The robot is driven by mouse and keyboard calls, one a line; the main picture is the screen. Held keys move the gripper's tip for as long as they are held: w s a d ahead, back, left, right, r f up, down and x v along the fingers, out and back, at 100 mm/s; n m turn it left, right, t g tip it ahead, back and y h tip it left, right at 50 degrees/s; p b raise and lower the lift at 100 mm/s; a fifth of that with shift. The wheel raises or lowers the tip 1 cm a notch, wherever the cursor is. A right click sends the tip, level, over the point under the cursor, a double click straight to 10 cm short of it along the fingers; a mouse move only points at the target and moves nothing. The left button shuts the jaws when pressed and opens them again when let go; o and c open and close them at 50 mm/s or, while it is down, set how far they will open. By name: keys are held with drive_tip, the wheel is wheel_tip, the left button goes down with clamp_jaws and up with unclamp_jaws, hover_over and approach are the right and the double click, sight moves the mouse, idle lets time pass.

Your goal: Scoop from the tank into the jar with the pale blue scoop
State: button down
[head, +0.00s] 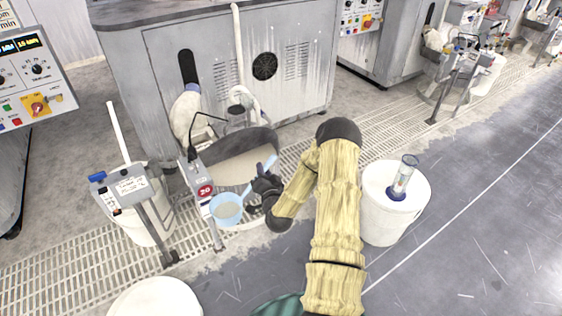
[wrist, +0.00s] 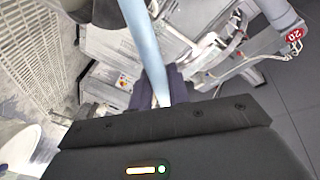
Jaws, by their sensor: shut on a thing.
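In the wrist view the pale blue handle (wrist: 145,45) runs down between my dark fingers (wrist: 158,92); the cup is out of sight there. The clear jar (head: 403,176) with blue parts stands on a white bucket's lid.
The white bucket (head: 394,215) is right of my arm. A stand with a red 20 tag (head: 205,190) rises at the tank's left. Another white bucket (head: 148,215) with a pole stands left. A grey machine (head: 300,90) backs the tank. Grey floor is open at right.

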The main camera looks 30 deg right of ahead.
drive_tip(key=s+a+r+n+y, duration=0.1)
drive_tip(key=s+a+n+y, duration=0.1)
drive_tip(key=a+y, duration=0.3)
drive_tip(key=s+a+r+n+y, duration=0.1)
drive_tip(key=s+a+n+y, duration=0.2)
drive_tip(key=a, duration=0.9)
drive_tip(key=shift+a+n+y, duration=0.3)
drive_tip(key=shift+n+y, duration=0.5)
drive_tip(key=shift+y, duration=0.3)
drive_tip(key=shift+r, duration=0.1)
wheel_tip(320, 180, up, 22)
drive_tip(key=s+m+h+p, duration=0.2)
drive_tip(key=h+p, duration=0.3)
drive_tip(key=p, duration=2.5)
drive_tip(key=shift+s+m+t+p, duration=0.15)
drive_tip(key=shift+m+t+p, duration=0.25)
drive_tip(key=shift+m, duration=0.4)
drive_tip(key=shift+a, duration=0.1)
